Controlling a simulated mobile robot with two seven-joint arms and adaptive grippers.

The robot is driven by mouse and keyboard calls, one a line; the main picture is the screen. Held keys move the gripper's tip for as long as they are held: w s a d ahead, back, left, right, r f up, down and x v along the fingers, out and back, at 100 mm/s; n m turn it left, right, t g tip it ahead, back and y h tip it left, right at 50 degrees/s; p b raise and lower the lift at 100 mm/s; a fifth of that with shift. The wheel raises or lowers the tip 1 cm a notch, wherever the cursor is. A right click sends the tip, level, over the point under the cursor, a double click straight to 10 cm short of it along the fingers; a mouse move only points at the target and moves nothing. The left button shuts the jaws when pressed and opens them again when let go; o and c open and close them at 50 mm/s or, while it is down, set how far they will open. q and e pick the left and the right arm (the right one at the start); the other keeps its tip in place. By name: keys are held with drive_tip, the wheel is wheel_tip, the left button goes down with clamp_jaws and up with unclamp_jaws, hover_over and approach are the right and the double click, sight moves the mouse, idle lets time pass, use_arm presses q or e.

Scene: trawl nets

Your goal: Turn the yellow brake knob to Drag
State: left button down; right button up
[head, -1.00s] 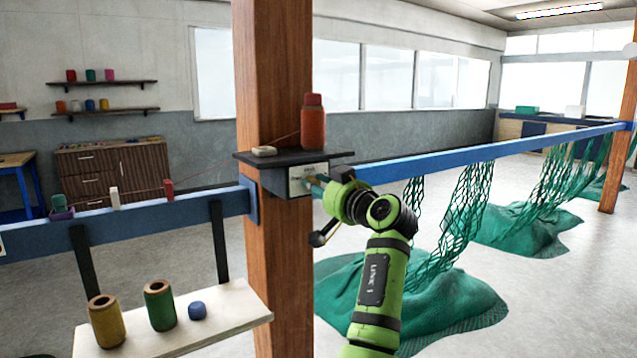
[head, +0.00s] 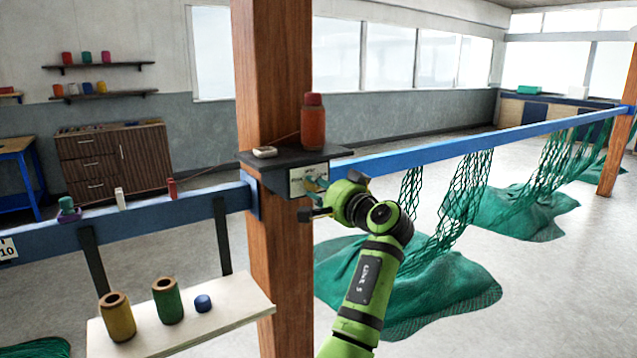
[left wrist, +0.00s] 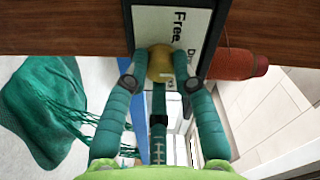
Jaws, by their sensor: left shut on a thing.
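The yellow brake knob (left wrist: 160,65) shows in the left wrist view, between the two teal fingertips of my left gripper (left wrist: 160,80), which is shut on it. The knob sits against a white label plate (left wrist: 172,25), where "Free" and the start of a second word, "Dr", can be read. The rest of that word is cut off by my finger and the dark frame. In the head view my left gripper (head: 317,184) reaches the plate's box (head: 300,178) on the wooden post, and the knob is hidden there. My right gripper is not in view.
A dark shelf (head: 285,158) above the box holds a red spool (head: 313,122) and a small pale block (head: 265,151). A blue rail (head: 450,145) with hanging green nets (head: 415,285) runs right. A pale board (head: 200,325) holds spools at lower left.

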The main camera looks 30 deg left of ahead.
use_arm(q)
drive_tip(key=shift+r, duration=0.3)
drive_tip(key=c, duration=1.2)
unclamp_jaws()
drive_tip(key=shift+c, duration=0.2)
drive_tip(key=shift+o, duration=1.2)
drive_tip(key=shift+w+f, duration=0.1)
drive_tip(key=shift+f, duration=0.1)
drive_tip(key=v, duration=1.2)
